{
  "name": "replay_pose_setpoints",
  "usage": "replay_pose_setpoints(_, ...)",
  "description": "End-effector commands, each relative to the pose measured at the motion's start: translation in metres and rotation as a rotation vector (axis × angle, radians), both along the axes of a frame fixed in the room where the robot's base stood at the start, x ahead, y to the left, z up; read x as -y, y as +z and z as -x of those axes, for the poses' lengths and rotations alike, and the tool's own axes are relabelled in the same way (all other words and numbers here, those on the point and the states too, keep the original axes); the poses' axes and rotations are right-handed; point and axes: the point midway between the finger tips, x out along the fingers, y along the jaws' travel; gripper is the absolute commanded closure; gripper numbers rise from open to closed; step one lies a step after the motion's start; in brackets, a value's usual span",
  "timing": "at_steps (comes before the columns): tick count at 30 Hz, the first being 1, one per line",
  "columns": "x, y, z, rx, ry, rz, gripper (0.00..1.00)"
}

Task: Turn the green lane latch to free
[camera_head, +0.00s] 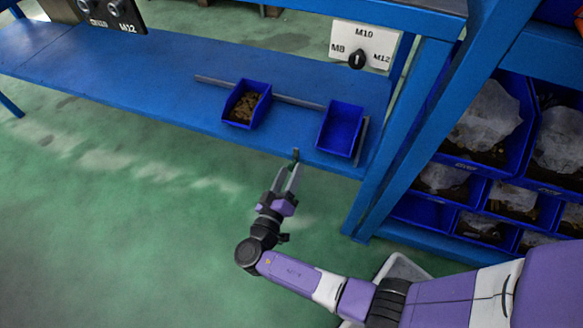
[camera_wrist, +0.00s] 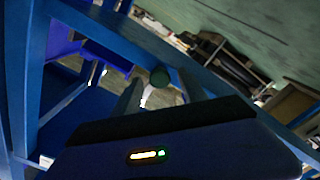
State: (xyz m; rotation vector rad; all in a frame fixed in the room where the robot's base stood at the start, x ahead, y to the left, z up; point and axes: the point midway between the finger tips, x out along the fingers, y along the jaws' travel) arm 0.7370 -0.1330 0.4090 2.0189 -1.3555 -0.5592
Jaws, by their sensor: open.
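A dark green round knob (camera_wrist: 160,77), which looks like the green lane latch, shows between the fingertips in the wrist view. In the head view a small dark upright piece (camera_head: 295,153) at the front edge of the blue shelf seems to be the same latch. My gripper (camera_head: 290,170) points at it from the front, with its fingertips very close. In the wrist view my gripper (camera_wrist: 158,88) is open, with a finger on either side of the knob. I cannot tell whether a finger touches it. The latch's base and its markings are hidden or too small to read.
On the blue shelf (camera_head: 180,78) stand a blue bin of small brass-coloured parts (camera_head: 245,104) and an empty-looking blue bin (camera_head: 340,128), with a grey rail (camera_head: 300,102) by them. A white selector plate (camera_head: 362,42) is behind. A blue post (camera_head: 400,135) stands right; floor left is clear.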

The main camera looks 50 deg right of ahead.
Motion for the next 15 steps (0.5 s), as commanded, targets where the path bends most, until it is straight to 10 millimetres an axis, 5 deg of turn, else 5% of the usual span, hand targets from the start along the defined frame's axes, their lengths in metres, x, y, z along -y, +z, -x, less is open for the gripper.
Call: replay_pose_setpoints(15,0.021,0.0,-0.009,-0.001,0.001,0.0,0.5)
